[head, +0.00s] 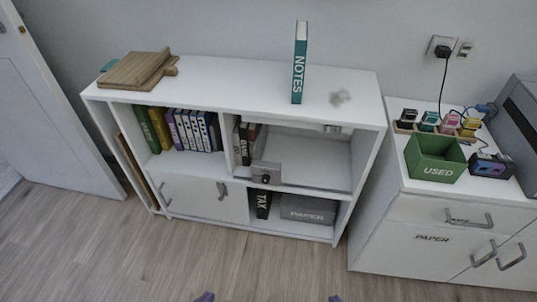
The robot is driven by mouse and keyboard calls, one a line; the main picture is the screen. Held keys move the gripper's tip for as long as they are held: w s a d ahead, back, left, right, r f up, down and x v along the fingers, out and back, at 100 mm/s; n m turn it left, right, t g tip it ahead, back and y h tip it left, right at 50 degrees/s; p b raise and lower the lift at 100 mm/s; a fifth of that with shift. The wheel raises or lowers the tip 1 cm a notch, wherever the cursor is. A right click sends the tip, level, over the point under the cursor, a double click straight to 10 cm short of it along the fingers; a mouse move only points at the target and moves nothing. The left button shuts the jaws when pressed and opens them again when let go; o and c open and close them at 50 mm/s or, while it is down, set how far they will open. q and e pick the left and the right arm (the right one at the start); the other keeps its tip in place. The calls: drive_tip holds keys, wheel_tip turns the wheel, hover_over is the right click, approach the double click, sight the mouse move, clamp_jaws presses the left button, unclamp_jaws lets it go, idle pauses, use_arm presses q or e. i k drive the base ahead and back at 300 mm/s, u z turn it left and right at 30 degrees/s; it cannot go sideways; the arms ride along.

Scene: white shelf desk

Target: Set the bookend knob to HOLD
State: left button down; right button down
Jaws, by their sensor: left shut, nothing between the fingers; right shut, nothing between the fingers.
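The bookend (261,170) is a small grey block on the middle shelf of the white shelf desk, at the right end of a short row of books. Its dark round knob (266,179) faces the front. The knob's setting and any HOLD mark are too small to read. My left gripper (205,297) and my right gripper (334,298) show only as small purple tips at the bottom edge. Both are shut and empty, well in front of the shelf and apart from the bookend.
The white shelf desk (215,82) carries wooden boards (135,72) and an upright NOTES book (299,65) on top. A TAX binder (263,204) and a PAPER box (308,210) sit below the bookend. A white cabinet (395,235) stands at right. The floor (230,260) in front is clear.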

sight(265, 179)
drive_tip(key=u, duration=1)
drive_tip(key=k, duration=1.25)
drive_tip(key=u, duration=1.3)
drive_tip(key=i, duration=1.2)
drive_tip(key=z, duration=0.55)
drive_tip(key=i, duration=1.5)
drive_tip(key=z, duration=1.7)
drive_tip(key=i, duration=0.55)
drive_tip(key=z, duration=0.5)
